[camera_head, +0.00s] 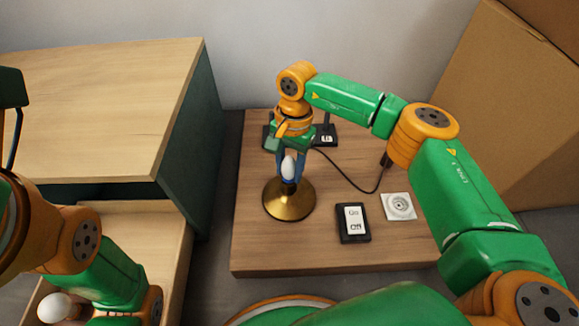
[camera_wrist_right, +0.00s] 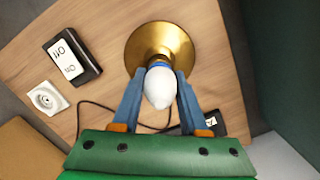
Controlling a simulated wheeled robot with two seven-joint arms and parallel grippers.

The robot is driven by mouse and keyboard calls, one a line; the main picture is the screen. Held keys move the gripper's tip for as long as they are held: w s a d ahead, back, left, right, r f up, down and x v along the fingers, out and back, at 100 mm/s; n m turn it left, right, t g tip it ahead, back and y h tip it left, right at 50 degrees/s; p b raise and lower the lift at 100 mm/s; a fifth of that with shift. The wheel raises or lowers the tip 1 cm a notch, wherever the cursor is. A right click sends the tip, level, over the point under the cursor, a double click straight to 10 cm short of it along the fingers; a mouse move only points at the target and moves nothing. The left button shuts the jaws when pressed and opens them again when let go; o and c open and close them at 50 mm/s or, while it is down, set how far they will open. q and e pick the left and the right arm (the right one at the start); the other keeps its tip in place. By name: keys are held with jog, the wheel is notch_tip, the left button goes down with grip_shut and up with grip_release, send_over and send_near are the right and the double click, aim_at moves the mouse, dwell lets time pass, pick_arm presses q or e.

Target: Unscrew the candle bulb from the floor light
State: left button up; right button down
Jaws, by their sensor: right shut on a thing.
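The floor light has a round brass base (camera_head: 290,204) and stands upright on the low wooden board; its base also shows in the right wrist view (camera_wrist_right: 165,42). The white candle bulb (camera_head: 288,167) sits upright at the top of the light, and in the right wrist view (camera_wrist_right: 158,88) it is between two blue fingers. My right gripper (camera_head: 289,178) comes down from above and is shut around the bulb's lower part; it also shows in the right wrist view (camera_wrist_right: 160,74). The socket under the bulb is mostly hidden. My left arm is at the lower left; its gripper is not in view.
An On/Off switch (camera_head: 353,222) and a white wall-type socket (camera_head: 399,206) lie right of the light. A black cable (camera_head: 350,183) curves across the board (camera_head: 310,256). A cardboard box (camera_head: 510,110) stands right.

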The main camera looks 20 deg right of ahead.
jog(key=n, duration=0.3)
jog(key=shift+a, duration=0.1)
jog(key=n, duration=0.5)
jog(key=shift+h, duration=0.4)
jog(key=n, duration=0.3)
jog(key=n+h, duration=0.1)
jog(key=n, duration=0.4)
jog(key=shift+c, duration=1.8)
grip_release()
